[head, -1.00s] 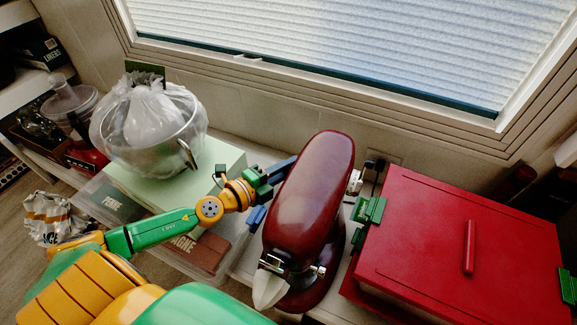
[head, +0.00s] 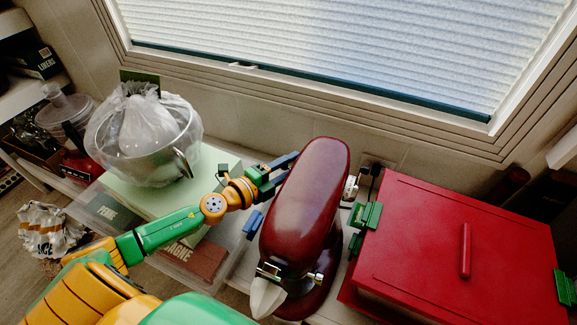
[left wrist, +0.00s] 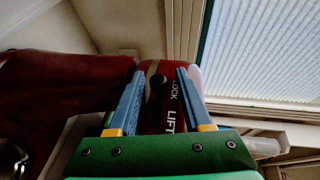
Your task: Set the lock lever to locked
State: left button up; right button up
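The dark red stand mixer (head: 308,200) stands on the shelf in the middle of the head view. My left gripper (head: 272,190) is at the mixer's left side, with its blue fingers spread apart. In the left wrist view, the open fingers of my left gripper (left wrist: 158,95) stand on either side of a black round knob (left wrist: 156,82) on the mixer's side. Beside the knob is a dark band with the white words LOCK and LIFT (left wrist: 172,108). I cannot tell whether a finger touches the knob. My right gripper is not in view.
A red box (head: 445,260) with green fittings stands close to the mixer's right. A bagged metal bowl (head: 145,135) sits on a pale green box (head: 222,160) at the left. A window with a blind (head: 330,50) is behind.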

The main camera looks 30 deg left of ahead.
aim_at(285, 169)
pick_arm(q)
jog(key=b+v, duration=0.1)
jog(key=v, duration=0.4)
jog(key=shift+s+f, duration=0.1)
jog(key=shift+s, duration=0.05)
jog(key=shift+v, duration=1)
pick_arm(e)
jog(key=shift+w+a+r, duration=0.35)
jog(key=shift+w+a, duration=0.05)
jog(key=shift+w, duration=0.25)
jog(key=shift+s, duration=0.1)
